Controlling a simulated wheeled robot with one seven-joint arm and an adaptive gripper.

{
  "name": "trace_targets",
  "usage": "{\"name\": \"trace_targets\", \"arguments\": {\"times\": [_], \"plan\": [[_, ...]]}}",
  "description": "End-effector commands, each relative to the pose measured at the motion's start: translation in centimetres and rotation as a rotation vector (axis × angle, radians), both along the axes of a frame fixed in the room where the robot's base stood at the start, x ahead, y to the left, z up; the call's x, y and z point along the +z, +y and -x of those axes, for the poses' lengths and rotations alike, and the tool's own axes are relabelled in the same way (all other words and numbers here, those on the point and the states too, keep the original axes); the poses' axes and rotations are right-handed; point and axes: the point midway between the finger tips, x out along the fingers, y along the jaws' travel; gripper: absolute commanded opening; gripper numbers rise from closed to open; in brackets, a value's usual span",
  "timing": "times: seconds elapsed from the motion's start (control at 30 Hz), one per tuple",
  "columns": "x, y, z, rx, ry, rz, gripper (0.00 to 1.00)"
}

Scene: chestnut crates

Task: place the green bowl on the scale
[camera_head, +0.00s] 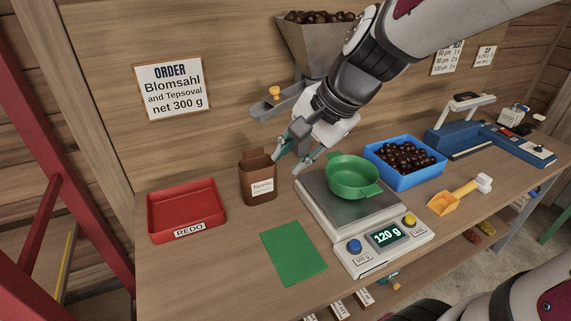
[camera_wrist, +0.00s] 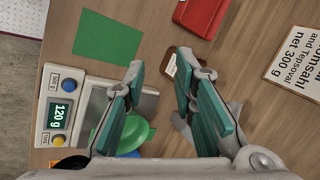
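The green bowl (camera_head: 353,175) sits upright on the metal plate of the scale (camera_head: 318,196), towards the plate's right side. The scale's display reads 120 g. In the wrist view the bowl (camera_wrist: 132,134) is partly hidden behind a finger, and the scale (camera_wrist: 64,112) is at the left. My gripper (camera_head: 289,162) is open and empty, above and left of the bowl, near the brown Tarvito bag (camera_head: 258,180). Its spread fingers also show in the wrist view (camera_wrist: 168,85), with bare table between them. It is apart from the bowl.
A blue crate of chestnuts (camera_head: 424,179) and a yellow scoop (camera_head: 448,202) are to the right. A metal hopper (camera_head: 316,48) hangs behind my arm.

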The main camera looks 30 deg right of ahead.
Motion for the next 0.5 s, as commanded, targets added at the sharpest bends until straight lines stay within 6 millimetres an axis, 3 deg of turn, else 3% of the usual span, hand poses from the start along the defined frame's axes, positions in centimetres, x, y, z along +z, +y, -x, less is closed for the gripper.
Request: {"name": "trace_targets", "arguments": {"times": [0.1, 0.2, 0.33, 0.5], "plan": [[2.2, 3.0, 3.9, 0.335, -0.074, 0.198, 0.25], [3.1, 4.2, 6.9, 0.580, -0.116, 0.374, 0.25], [3.8, 4.8, 9.8, 0.813, -0.145, 0.570, 0.25], [4.2, 4.7, 11.7, 0.961, -0.152, 0.712, 0.25]]}}
